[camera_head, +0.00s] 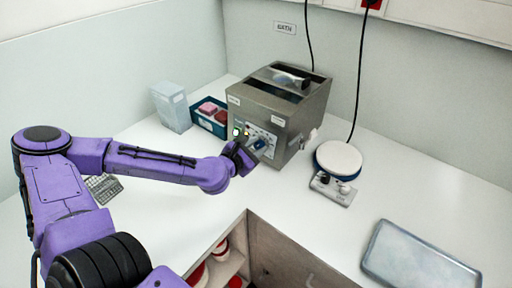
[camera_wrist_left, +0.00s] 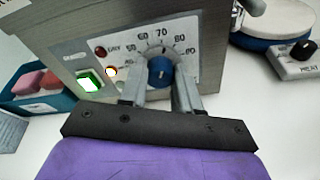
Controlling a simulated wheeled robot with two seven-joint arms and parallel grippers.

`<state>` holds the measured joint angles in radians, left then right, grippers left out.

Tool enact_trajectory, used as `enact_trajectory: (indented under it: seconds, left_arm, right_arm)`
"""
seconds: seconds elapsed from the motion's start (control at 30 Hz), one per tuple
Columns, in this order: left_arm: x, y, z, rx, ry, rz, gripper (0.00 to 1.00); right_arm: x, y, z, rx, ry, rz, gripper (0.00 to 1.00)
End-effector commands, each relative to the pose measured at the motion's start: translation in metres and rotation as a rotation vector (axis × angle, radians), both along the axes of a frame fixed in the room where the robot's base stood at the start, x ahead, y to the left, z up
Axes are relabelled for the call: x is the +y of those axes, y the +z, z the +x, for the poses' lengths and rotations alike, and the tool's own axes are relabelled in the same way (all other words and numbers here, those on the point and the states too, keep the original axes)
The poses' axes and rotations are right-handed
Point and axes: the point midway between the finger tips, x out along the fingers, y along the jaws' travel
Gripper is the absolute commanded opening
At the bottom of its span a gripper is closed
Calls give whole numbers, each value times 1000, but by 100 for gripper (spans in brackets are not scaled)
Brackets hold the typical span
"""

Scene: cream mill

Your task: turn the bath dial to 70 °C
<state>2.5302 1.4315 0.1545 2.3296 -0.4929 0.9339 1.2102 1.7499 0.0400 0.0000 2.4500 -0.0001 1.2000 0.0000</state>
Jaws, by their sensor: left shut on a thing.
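The bath (camera_head: 284,104) is a grey metal box with an open top, against the back wall under a sign. Its front panel shows in the left wrist view, with a blue dial (camera_wrist_left: 161,71) on a white scale marked around 50 to 90, with 70 at the top. My left gripper (camera_wrist_left: 164,86) is shut on the dial, one finger on each side. The dial's pointer is too small to read. In the head view my left gripper (camera_head: 254,150) is at the bath's front and partly hides the panel. My right gripper is not in view.
Left of the bath stand a blue tray (camera_head: 210,124) with pink and red items and a clear box (camera_head: 171,107). Right is a round hotplate (camera_head: 338,160) with a control box. A metal tray (camera_head: 420,258) lies at right. An open cabinet (camera_head: 222,262) is below.

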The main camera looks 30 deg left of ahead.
Motion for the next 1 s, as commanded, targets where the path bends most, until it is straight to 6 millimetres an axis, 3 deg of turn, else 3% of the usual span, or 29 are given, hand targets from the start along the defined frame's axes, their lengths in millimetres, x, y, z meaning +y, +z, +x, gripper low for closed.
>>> enact_trajectory:
  seconds: [0.33,0.83,0.87,0.9,1.0]
  left_arm:
    - [0,-1,-1,12,18,-127,1]
    - [0,-1,-1,15,21,-143,1]
    - [0,-1,-1,15,21,-143,42]
    - [0,-1,-1,15,20,-142,55]
    - [0,-1,0,14,21,-142,57]
  right_arm:
    - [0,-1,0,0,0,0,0]
    - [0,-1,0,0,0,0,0]
    - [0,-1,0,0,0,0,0]
    - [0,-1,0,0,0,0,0]
    - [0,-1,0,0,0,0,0]
